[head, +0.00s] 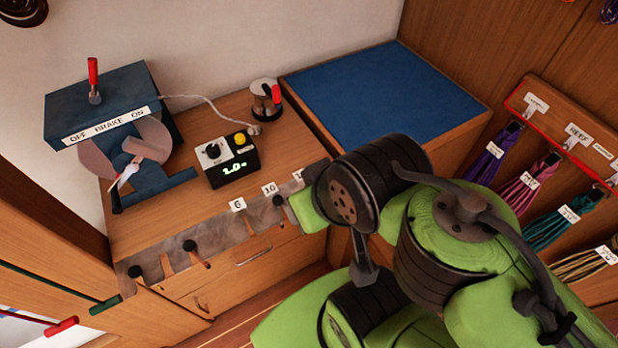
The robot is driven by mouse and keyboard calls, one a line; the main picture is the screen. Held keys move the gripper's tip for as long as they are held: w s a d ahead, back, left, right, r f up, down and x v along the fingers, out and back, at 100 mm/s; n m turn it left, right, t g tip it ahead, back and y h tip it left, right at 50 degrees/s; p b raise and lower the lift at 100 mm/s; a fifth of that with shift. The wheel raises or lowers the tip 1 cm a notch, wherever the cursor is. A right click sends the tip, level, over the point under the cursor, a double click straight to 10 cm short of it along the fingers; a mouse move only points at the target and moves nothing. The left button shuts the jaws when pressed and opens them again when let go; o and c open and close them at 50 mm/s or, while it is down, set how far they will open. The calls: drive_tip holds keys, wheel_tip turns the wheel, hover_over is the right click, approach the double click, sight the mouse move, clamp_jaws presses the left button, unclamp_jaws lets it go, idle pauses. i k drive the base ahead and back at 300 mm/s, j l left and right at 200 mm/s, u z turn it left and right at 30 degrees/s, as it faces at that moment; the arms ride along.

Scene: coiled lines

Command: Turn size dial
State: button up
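A small black control box (233,168) stands on the wooden cabinet top. A round black dial (212,150) sits on a pale plate on its upper face; any lettering there is too small to read. A yellow button (240,138) is to the right of the dial. The green display (234,169) on the front seems to read "1.0", with a further mark I cannot make out. My green and black arm fills the lower right, to the right of the box and apart from it. I cannot make out my gripper or its fingers.
A blue winding machine (97,103) labelled "OFF BRAKE ON", with a red-handled lever, stands left of the box. A small red-handled device (265,104) stands behind right. A grey rail with number tags (237,205) runs along the front edge. Coiled lines (487,160) hang at right.

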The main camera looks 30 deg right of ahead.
sight(212, 151)
drive_tip(key=i+j+u, duration=0.1)
drive_tip(key=u, duration=0.25)
drive_tip(key=i+j+u, duration=0.15)
drive_tip(key=u, duration=0.25)
drive_tip(key=i+u, duration=0.1)
drive_tip(key=u, duration=0.25)
drive_tip(key=j, duration=0.05)
